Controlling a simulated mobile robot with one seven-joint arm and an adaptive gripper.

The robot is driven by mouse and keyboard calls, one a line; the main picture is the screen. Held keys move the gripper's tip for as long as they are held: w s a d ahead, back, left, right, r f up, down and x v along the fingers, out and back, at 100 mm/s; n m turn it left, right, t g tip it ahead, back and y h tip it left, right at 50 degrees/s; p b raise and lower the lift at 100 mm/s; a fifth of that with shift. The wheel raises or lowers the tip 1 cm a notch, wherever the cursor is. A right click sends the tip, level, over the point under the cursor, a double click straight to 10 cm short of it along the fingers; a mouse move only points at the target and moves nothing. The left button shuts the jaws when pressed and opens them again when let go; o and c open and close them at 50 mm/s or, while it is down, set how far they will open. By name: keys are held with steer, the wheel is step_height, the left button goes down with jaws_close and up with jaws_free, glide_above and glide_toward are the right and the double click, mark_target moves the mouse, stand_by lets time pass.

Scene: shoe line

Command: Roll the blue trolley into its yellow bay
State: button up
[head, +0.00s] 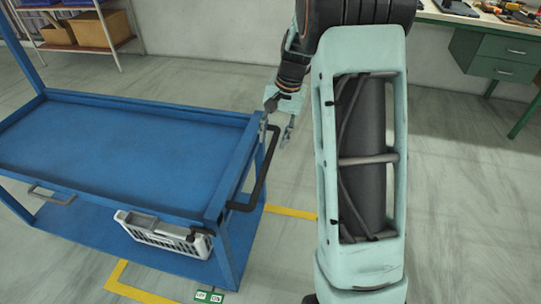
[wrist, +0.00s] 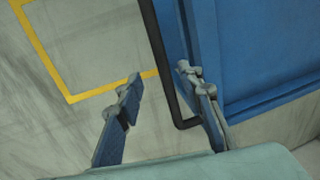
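The blue trolley (head: 110,150) fills the left of the head view, with a flat top tray, a lower shelf and a black handle (head: 262,170) at its right end. The handle also shows in the wrist view (wrist: 162,50), beside the blue trolley frame. Yellow bay lines (head: 292,212) run on the floor under and in front of the trolley; a yellow corner shows in the wrist view (wrist: 70,97). My gripper (head: 281,117) is at the handle's far end. In the wrist view its fingers (wrist: 160,78) are apart, with the bar between them, close to the right finger.
A grey crate (head: 165,236) sits on the trolley's lower shelf. A small green-and-white on/off plate (head: 209,296) shows at the bottom edge. A green workbench (head: 500,50) stands back right, a shelf with boxes (head: 75,32) back left. Floor at right is clear.

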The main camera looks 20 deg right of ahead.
mark_target(266, 163)
steer(key=f, duration=0.3)
steer(key=a+f+b, duration=0.1)
steer(key=f, duration=0.3)
steer(key=w+a+f+b, duration=0.1)
steer(key=f, duration=0.2)
steer(key=shift+f, duration=0.35)
jaws_close()
